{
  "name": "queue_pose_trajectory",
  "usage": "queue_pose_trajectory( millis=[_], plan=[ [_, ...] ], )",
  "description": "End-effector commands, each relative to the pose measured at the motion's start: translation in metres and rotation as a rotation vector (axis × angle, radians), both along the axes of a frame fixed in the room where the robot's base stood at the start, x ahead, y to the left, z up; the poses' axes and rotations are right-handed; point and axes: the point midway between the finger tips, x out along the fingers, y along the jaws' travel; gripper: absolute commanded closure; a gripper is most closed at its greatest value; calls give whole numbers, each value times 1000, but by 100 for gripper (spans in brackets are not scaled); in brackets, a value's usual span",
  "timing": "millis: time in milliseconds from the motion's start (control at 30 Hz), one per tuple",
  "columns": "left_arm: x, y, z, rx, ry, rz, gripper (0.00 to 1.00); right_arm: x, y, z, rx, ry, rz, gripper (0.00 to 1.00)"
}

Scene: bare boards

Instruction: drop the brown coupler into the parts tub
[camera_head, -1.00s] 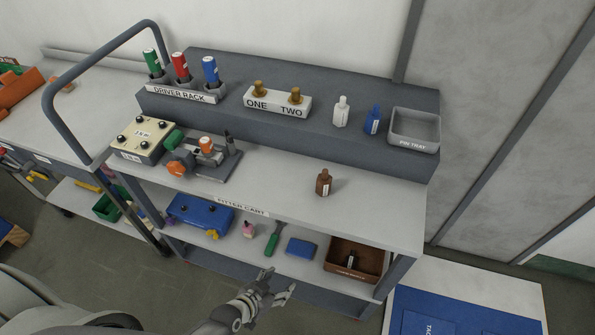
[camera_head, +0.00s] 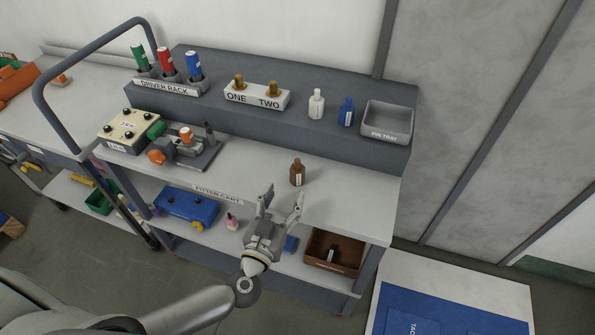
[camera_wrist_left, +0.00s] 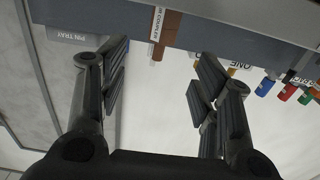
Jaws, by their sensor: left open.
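The brown coupler (camera_head: 297,174), a small bottle-shaped piece with a white label, stands upright on the cart's top surface. In the left wrist view the coupler (camera_wrist_left: 167,32) shows at the top, its label partly reading "COUPLER". My left gripper (camera_head: 283,204) is open and empty, its fingers pointing toward the coupler from the cart's front edge. In the left wrist view the open fingers (camera_wrist_left: 160,72) are spread, with the coupler beyond them, apart. A brown open tub (camera_head: 318,262), apparently the parts tub, sits on the lower shelf at right with a small dark labelled item inside. My right gripper is not seen.
On the raised back ledge are a driver rack (camera_head: 167,88), a ONE/TWO block (camera_head: 256,97), white (camera_head: 316,105) and blue (camera_head: 346,112) bottles and a pin tray (camera_head: 388,134). A vise-like fixture (camera_head: 185,150) stands left. The top around the coupler is clear.

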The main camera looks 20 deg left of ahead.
Motion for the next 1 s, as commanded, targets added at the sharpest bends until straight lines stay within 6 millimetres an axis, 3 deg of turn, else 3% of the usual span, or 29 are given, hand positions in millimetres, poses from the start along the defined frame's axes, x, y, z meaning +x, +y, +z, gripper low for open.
queue_pose_trajectory(
  millis=[200,367,700,1000],
  plan=[
    [30,-1,1,0,-2,-1,42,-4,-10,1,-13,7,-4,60],
    [40,-1,0,-1,-2,-1,42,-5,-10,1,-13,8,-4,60],
    [82,-2,-1,-1,-3,-1,42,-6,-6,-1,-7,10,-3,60],
    [85,-2,-2,-2,0,-2,43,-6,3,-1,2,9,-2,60]
  ],
)
